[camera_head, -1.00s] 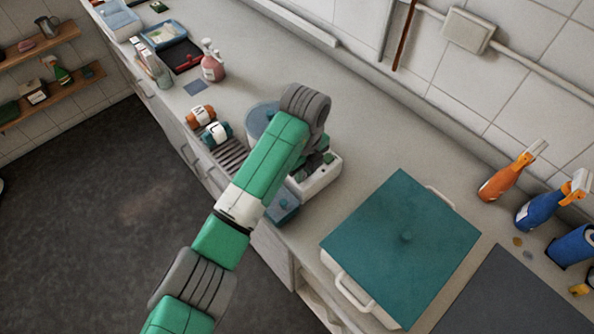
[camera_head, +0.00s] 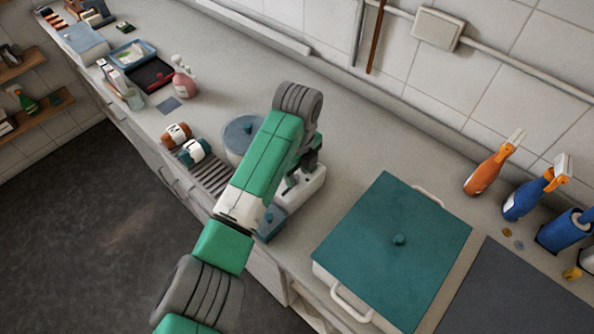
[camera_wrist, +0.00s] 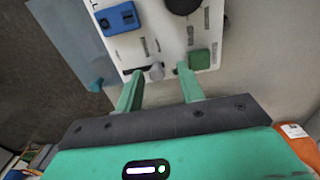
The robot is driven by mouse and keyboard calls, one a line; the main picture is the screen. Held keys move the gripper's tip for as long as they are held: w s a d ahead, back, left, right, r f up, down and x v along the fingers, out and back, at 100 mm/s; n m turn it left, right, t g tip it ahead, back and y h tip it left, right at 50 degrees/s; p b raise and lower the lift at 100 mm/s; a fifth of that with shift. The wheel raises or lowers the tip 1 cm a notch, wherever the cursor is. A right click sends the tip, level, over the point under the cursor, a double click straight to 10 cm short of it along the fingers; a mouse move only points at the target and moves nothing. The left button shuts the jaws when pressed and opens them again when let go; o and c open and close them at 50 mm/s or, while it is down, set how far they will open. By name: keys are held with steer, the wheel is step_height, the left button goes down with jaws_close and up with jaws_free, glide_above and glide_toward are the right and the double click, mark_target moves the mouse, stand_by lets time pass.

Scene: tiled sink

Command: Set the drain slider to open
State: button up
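A white control panel (camera_wrist: 150,40) fills the upper middle of the wrist view. It carries a blue block (camera_wrist: 117,18), a dark round knob (camera_wrist: 182,4), a green block (camera_wrist: 199,60) and a small grey knob (camera_wrist: 156,72) by a dark slot near its lower edge. I cannot read which control is the drain slider. My gripper (camera_wrist: 160,70) is open, its two green fingers apart, with the grey knob between the fingertips in the picture. I cannot tell whether they touch it. In the head view the panel (camera_head: 312,184) is partly hidden behind my arm.
A teal-lidded container (camera_head: 395,275) stands right of the panel. A round blue-lidded pot (camera_head: 240,132) is left of it, beside my arm. Orange (camera_head: 485,175) and blue (camera_head: 525,198) spray bottles stand along the wall. The counter behind the panel is clear.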

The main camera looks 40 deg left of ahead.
mark_target(298, 175)
step_height(298, 175, up, 8)
steer(key=shift+f+b, duration=0.25)
steer(key=shift+b, duration=0.3)
steer(key=w+d+r+n+t+p, duration=0.1)
steer(key=w+d+r+n+t, duration=0.1)
steer(key=w+d+r+t, duration=0.55)
steer(key=w+d+r+n+t+p, duration=0.1)
steer(key=w+d+r+n+t, duration=0.3)
steer(key=d, duration=0.6)
steer(key=s+d+r+n+t+h+p, duration=0.1)
steer(key=s+d+r+n+t, duration=0.2)
steer(key=r, duration=0.4)
steer(key=s+d+r+t, duration=0.1)
steer(key=s+d+r, duration=0.1)
steer(key=d+r, duration=0.35)
steer(key=s+r+n+t+y+p, duration=0.1)
steer(key=s+r+n+t, duration=0.8)
steer(key=s+r, duration=1)
steer(key=shift+s+r+n+p, duration=0.35)
steer(key=shift+s+n+p, duration=0.05)
steer(key=shift+s+n, duration=0.3)
